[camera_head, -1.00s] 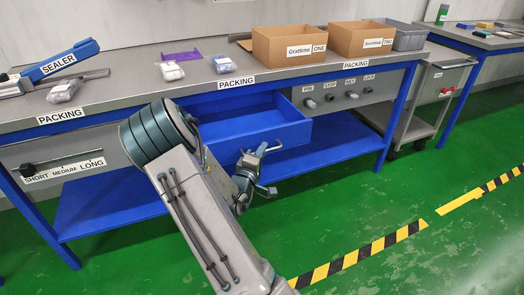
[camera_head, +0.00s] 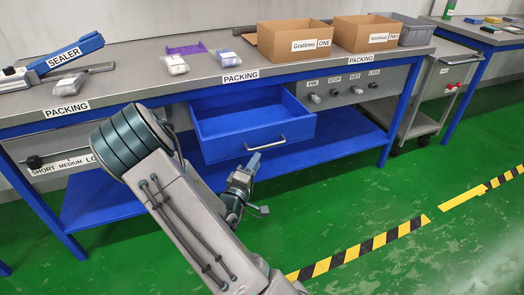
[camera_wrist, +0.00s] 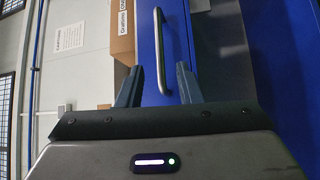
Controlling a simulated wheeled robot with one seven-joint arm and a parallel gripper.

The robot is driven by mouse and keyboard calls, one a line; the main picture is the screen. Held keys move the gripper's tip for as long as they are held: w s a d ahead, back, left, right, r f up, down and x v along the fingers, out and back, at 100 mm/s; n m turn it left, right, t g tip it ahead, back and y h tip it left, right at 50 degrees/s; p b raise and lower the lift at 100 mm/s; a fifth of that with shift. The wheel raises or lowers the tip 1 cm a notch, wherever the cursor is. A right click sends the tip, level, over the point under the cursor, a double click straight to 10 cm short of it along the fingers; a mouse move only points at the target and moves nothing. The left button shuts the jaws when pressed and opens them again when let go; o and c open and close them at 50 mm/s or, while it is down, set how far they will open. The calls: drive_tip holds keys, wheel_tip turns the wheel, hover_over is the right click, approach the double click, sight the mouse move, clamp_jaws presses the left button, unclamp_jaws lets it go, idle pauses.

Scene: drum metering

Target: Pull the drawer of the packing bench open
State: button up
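The blue drawer (camera_head: 225,148) of the packing bench (camera_head: 130,92) is pulled out, and its empty inside shows. Its silver bar handle (camera_head: 266,145) is on the front panel, and it also shows upright in the wrist view (camera_wrist: 159,45). My gripper (camera_head: 257,186) is in front of and below the handle, with a gap between them in the head view. In the wrist view its two fingers (camera_wrist: 158,85) are spread apart, with the handle's lower end seen between them. Nothing is held.
Two cardboard boxes (camera_head: 294,44), a grey bin (camera_head: 416,37), a sealer (camera_head: 70,53) and small packs stand on the bench top. A blue lower shelf (camera_head: 120,203) lies under the drawer. A grey cart (camera_head: 440,85) stands at the right. The green floor in front is clear.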

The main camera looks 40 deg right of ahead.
drive_tip(key=v, duration=0.5)
idle(0.4)
